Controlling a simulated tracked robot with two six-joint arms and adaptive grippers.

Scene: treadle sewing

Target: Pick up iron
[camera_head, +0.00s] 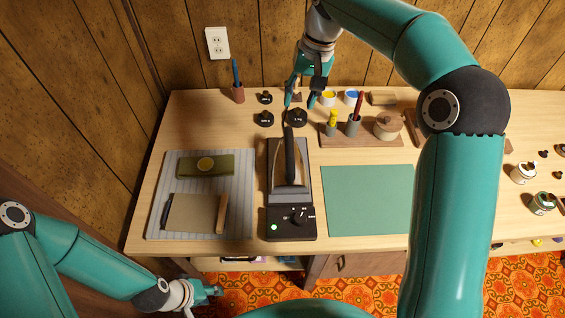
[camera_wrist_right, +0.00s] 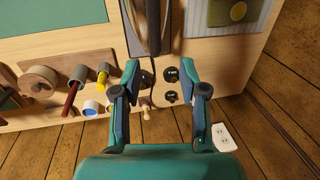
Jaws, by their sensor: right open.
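The iron (camera_head: 290,165), with a dark handle and a metal soleplate, rests on a black base (camera_head: 291,222) with a dial and a green light, at the middle of the table. My right gripper (camera_head: 300,104) is open and empty, behind the iron's far end in the head view. In the right wrist view the iron's dark handle (camera_wrist_right: 152,22) shows at the top, beyond and between the open fingertips (camera_wrist_right: 160,68), apart from them. My left gripper (camera_head: 212,291) is low at the front edge, away from the iron; its finger opening is unclear.
Several black weights (camera_head: 264,119) stand behind the iron. A wooden rack (camera_head: 360,140) with pots and tools is at the right, behind a green mat (camera_head: 366,199). A striped mat (camera_head: 243,205) with cloth pieces lies at the left. My right arm covers part of the right side.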

